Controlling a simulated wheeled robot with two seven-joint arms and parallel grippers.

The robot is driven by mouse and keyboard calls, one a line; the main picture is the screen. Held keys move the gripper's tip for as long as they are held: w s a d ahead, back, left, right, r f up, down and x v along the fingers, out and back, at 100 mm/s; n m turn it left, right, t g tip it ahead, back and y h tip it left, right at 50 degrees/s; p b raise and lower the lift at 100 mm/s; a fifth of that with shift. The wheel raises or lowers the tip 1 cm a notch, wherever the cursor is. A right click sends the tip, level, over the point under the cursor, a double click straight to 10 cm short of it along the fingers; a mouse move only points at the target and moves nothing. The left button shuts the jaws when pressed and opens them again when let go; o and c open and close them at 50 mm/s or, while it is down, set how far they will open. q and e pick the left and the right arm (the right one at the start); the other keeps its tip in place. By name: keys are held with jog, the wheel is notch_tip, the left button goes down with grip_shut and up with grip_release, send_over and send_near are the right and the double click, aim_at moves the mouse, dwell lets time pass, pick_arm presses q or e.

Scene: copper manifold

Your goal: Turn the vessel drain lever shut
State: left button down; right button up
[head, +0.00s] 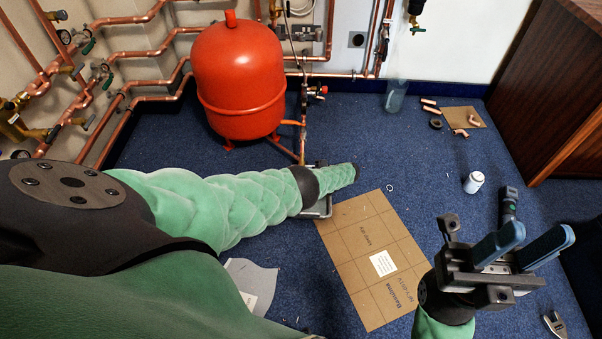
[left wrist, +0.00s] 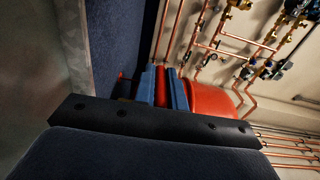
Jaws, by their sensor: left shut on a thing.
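The red expansion vessel (head: 238,80) stands on the floor at the back. In the left wrist view its red body (left wrist: 212,101) is to the right of my fingers. My left gripper (left wrist: 163,88) is shut, with a narrow red piece, seemingly the vessel drain lever (left wrist: 161,87), between its blue fingers. The lever's angle and valve body cannot be made out. In the head view my left arm crosses from the left and its gripper does not show. My right gripper (head: 522,246) is open and empty over the carpet at the right.
Copper pipes with valves (head: 130,60) line the left wall. A tray (head: 318,208) lies beneath my left arm. A cardboard sheet (head: 372,255), a white bottle (head: 474,182) and a clear bottle (head: 396,96) are on the floor. A wooden cabinet (head: 550,80) stands right.

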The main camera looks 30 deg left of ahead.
pick_arm(q)
jog(key=shift+w+d, duration=0.1)
jog(key=shift+y+b, duration=0.4)
jog(key=shift+b, duration=0.15)
dwell(0.7)
jog(key=c, duration=1.5)
grip_release()
jog(key=shift+o, duration=0.2)
